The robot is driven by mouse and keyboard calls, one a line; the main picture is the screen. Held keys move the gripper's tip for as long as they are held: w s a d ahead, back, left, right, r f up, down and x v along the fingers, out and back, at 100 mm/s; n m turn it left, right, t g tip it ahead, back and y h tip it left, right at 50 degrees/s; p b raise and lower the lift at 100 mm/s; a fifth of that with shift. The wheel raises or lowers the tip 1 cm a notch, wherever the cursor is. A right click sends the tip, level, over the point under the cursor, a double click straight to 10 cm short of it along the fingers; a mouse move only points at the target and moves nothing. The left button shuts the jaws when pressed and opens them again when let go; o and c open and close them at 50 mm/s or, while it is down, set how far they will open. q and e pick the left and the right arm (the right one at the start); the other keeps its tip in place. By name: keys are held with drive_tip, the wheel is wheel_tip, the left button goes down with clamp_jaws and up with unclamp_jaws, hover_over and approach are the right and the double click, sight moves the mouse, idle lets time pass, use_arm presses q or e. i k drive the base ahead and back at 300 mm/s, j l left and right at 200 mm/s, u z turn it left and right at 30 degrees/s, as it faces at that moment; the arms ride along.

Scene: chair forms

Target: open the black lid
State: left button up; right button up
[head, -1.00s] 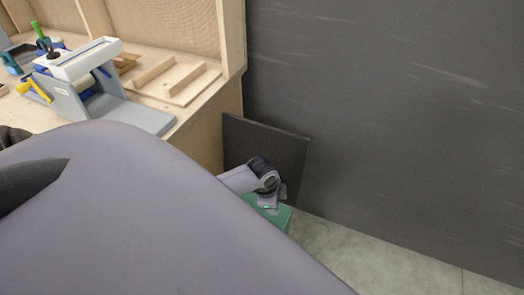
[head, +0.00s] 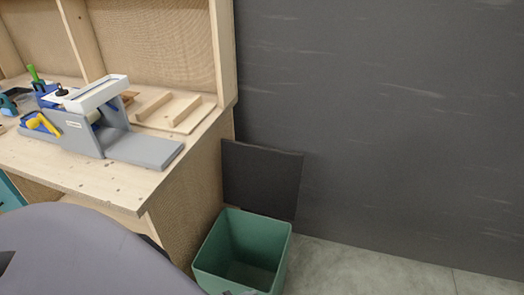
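The black lid (head: 262,183) is a flat dark square panel. It stands upright at the back of a green bin (head: 203,262), leaning slightly, in front of the dark wall. The bin's top is uncovered and its inside shows; it looks empty. Neither of my grippers can be made out. A large grey-purple part of my own body fills the lower left and hides the area in front of the bin's left side. A small dark shape at the bottom edge by the bin is too cut off to identify.
A wooden workbench (head: 95,180) stands left of the bin, its end panel close to it. On it are a grey and white device (head: 90,120) and a wooden piece with strips (head: 175,110). A dark wall (head: 390,130) rises behind. Grey floor (head: 370,270) is clear at right.

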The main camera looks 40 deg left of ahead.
sight(267, 180)
drive_tip(key=k+j+u, duration=0.1)
drive_tip(key=k+u, duration=0.35)
drive_tip(key=u, duration=1.3)
drive_tip(key=i+l+u, duration=0.15)
drive_tip(key=l, duration=0.15)
drive_tip(key=l+u, duration=0.15)
drive_tip(key=l, duration=0.15)
drive_tip(key=i+l, duration=0.1)
drive_tip(key=l, duration=0.35)
drive_tip(key=i+l, duration=0.1)
drive_tip(key=l, duration=0.4)
drive_tip(key=i+l, duration=0.1)
drive_tip(key=l, duration=0.35)
drive_tip(key=i+l, duration=0.1)
drive_tip(key=l, duration=0.4)
drive_tip(key=i+l, duration=0.1)
drive_tip(key=l, duration=0.35)
